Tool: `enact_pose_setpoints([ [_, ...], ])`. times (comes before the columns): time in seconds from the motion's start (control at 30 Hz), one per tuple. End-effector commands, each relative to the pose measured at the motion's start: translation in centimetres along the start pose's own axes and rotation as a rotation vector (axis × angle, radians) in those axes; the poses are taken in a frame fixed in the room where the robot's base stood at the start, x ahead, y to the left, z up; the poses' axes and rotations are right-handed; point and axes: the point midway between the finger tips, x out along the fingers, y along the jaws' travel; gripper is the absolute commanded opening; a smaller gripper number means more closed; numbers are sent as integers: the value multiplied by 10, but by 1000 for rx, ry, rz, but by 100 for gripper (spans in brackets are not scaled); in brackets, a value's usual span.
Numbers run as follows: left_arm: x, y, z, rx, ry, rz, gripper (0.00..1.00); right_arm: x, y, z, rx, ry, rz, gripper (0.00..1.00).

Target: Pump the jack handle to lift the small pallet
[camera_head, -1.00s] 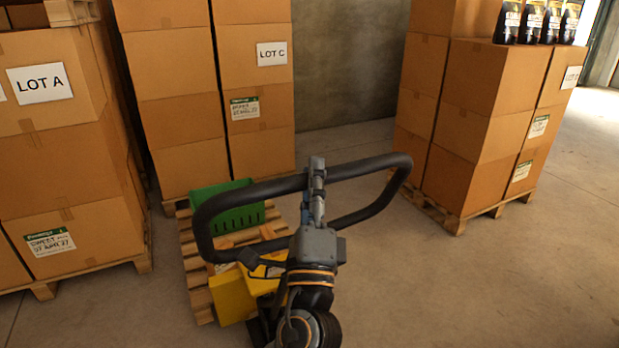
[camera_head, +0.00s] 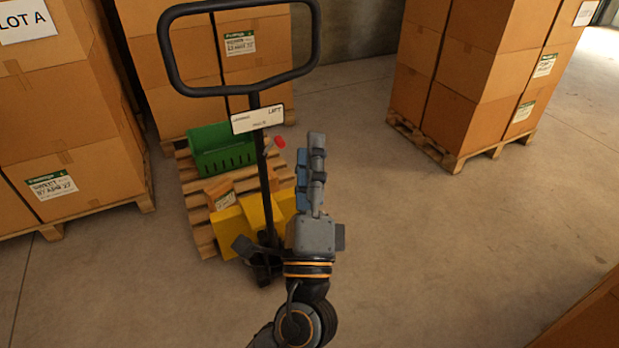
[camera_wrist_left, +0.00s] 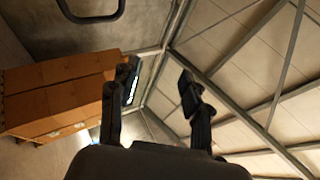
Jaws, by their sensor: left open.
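The jack handle (camera_head: 265,185) stands nearly upright, with its black loop at the top and a white label below it. Its foot meets the yellow jack body (camera_head: 232,228). The loop also shows at the top left of the left wrist view (camera_wrist_left: 90,17). The small wooden pallet (camera_head: 198,216) lies behind the jack and carries a green crate (camera_head: 222,150); whether it is clear of the floor I cannot tell. My left gripper (camera_head: 317,145) points up, right of the handle shaft and below the loop. Its fingers (camera_wrist_left: 160,78) are apart with nothing between them. My right gripper is out of view.
Stacked cartons on pallets stand at the left (camera_head: 75,165), behind the small pallet (camera_head: 175,75) and at the right (camera_head: 475,85). A brown edge (camera_head: 590,320) shows at the lower right. The concrete floor (camera_head: 430,240) right of my gripper is clear.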

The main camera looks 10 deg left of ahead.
Motion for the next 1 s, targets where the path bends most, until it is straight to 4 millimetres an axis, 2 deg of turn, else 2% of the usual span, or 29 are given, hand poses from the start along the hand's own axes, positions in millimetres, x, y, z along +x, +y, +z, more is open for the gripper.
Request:
enact_pose_setpoints([
  [0.1, -21, 0, 0, 2, 2, 1, 48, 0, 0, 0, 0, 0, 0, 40],
  [0.3, -37, 0, 0, 1, 1, 0, 48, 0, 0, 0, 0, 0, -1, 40],
  [0.8, -38, 1, -1, 0, 3, 3, 48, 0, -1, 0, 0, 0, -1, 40],
  [0.9, -39, 18, -10, -3, 30, 39, 48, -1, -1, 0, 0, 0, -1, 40],
  [0.97, -41, 40, -22, -7, 64, 87, 48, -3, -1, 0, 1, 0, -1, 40],
  [1.0, -44, 59, -32, -13, 95, 131, 48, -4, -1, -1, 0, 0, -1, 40],
])
